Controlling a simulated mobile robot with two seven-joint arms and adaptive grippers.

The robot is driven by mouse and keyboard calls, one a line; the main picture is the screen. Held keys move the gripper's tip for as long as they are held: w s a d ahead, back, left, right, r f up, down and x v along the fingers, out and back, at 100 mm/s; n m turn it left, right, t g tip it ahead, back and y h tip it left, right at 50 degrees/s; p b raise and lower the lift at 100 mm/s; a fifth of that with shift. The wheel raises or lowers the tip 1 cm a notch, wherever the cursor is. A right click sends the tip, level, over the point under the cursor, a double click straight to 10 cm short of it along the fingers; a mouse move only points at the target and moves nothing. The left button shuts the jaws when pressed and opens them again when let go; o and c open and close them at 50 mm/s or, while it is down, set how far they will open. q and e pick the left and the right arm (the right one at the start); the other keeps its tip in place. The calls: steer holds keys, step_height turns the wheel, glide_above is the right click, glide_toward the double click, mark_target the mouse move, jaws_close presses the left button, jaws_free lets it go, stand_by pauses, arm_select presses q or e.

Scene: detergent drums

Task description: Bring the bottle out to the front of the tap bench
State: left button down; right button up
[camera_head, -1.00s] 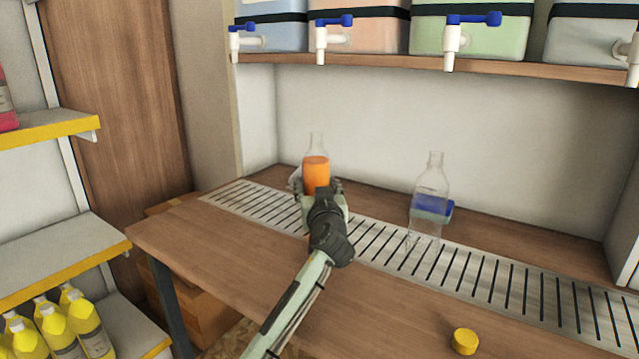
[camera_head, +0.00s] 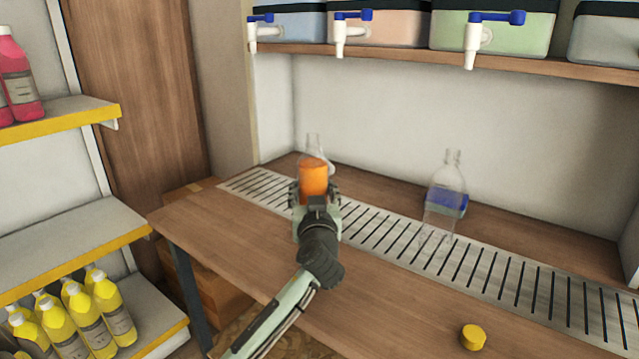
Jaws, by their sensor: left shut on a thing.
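A clear bottle with orange liquid (camera_head: 313,181) stands out above the far left part of the tap bench (camera_head: 235,240). My left gripper (camera_head: 315,192) is shut around its lower part, one finger on each side. The hand and wrist hide the bottle's base, so I cannot tell whether it touches the slotted drain strip (camera_head: 390,235). A pale, clear shape shows behind its neck, too faint to name. My right gripper is not in view.
A clear bottle with a blue band (camera_head: 447,200) stands at the strip's back edge, to the right. A yellow cap (camera_head: 473,337) lies at the front right. Drums with blue-handled taps (camera_head: 490,30) line the shelf above. The bench's front left is clear.

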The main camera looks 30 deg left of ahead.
mark_target(303, 194)
arm_select(q)
steer(key=shift+s+a+r+p, duration=0.15)
steer(key=shift+s+p, duration=0.35)
steer(key=shift+s, duration=1.5)
steer(key=s+b, duration=0.1)
steer(key=s, duration=0.4)
steer(key=shift+a, duration=0.2)
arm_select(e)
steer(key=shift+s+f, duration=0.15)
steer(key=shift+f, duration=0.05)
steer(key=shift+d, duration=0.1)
arm_select(q)
steer(key=shift+c, duration=2.4)
jaws_free()
steer(key=shift+f, duration=0.2)
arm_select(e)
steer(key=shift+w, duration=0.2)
